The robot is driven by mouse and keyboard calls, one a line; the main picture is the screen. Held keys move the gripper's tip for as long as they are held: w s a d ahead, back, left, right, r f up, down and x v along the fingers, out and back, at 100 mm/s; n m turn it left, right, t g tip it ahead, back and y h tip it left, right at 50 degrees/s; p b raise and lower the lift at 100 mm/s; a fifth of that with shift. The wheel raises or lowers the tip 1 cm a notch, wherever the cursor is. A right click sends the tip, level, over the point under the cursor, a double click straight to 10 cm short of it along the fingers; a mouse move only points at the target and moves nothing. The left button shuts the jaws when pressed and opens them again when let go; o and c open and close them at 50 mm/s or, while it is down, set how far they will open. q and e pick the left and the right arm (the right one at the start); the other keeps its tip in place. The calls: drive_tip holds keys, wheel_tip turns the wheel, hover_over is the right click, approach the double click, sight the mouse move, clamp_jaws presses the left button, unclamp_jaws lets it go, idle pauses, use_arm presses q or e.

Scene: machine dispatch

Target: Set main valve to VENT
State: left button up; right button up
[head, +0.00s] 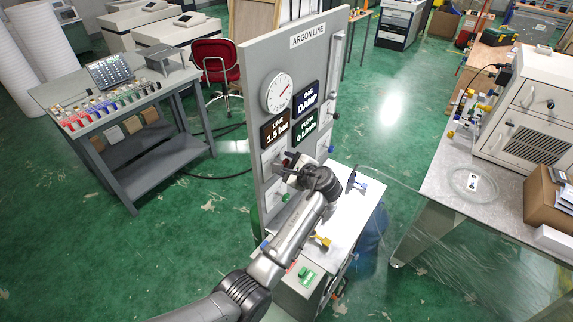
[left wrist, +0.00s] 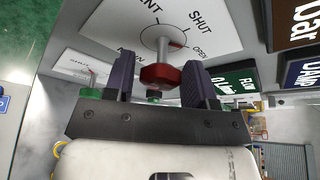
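The argon panel (head: 252,105) stands upright, headed ARGON LINE. In the left wrist view a red valve knob (left wrist: 160,77) on a metal stem stands out from a white plate (left wrist: 110,30) lettered SHUT, OPEN and a partly cut-off word ending in NT. A thin red line on the plate's dial lies toward OPEN; the knob's own setting is hard to tell. My left gripper (left wrist: 159,82) is open, with one dark finger on each side of the knob, close to it. My right gripper is not in view.
The panel also bears a round gauge (head: 279,92) and displays reading LINE 1.5 bar (head: 275,129), GAS DAMP (head: 306,98) and FLOW 0 L/min (head: 306,131). A green knob (left wrist: 90,94) is near the left finger. A metal bench top (head: 352,215) lies right of the panel.

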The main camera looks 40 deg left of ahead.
use_arm(q)
drive_tip(key=c, duration=0.7)
